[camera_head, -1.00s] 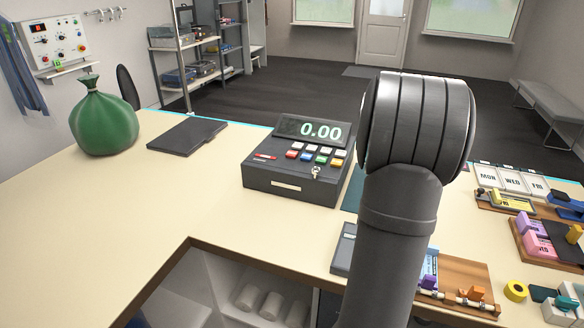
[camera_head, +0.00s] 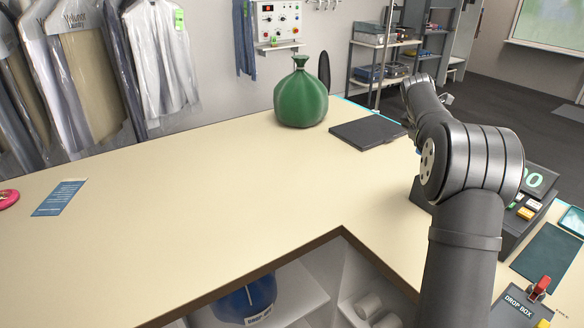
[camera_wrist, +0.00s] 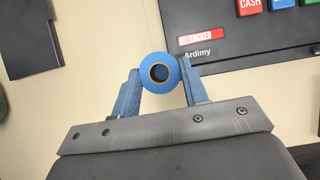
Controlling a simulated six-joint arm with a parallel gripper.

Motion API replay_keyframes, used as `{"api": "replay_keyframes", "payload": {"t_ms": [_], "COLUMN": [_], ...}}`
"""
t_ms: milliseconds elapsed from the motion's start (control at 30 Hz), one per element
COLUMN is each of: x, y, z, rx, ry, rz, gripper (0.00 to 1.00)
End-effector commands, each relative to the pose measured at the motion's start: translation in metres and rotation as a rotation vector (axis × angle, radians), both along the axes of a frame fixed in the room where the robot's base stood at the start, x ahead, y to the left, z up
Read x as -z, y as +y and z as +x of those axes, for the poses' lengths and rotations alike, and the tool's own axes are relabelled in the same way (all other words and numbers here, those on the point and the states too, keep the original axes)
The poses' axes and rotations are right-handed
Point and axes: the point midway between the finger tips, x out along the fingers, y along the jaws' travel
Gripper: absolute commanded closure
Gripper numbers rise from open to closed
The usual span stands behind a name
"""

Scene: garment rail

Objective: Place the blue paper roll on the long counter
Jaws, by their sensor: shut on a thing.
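My gripper (camera_wrist: 160,76) is shut on the blue paper roll (camera_wrist: 171,61), seen end-on with its dark core in the wrist view. The roll sits between the two blue fingers, above the cream counter top. In the head view my arm hides most of the gripper, and I cannot make out the roll clearly. The long counter (camera_head: 190,195) runs across the head view to the left, with a wide bare stretch.
A green sack (camera_head: 300,97) and a black folder (camera_head: 366,133) stand toward the back. The cash register (camera_head: 522,208) is at right, close to my arm. A blue card (camera_head: 59,198) and pink ring (camera_head: 8,198) lie at left.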

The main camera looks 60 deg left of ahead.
Motion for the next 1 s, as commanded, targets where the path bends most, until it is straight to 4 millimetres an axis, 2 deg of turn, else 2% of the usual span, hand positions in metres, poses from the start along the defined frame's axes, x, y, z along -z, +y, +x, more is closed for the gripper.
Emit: {"api": "replay_keyframes", "payload": {"t_ms": [33,200,300,433,633,900,1000], "x": [0.001,0.004,0.004,0.005,0.007,0.048,0.056], "y": [0.028,0.104,0.138,0.169,0.198,0.195,0.198], "z": [-0.015,-0.063,-0.088,-0.115,-0.142,-0.14,-0.142], "rx": [-0.056,-0.232,-0.314,-0.39,-0.467,-0.462,-0.462], "ry": [0.0,0.0,-0.001,0.0,0.0,0.003,0.001], "rz": [0.001,0.001,0.0,0.001,0.0,-0.002,0.0], "gripper": [0.81,0.81,0.81,0.81,0.81,0.81,0.81]}}
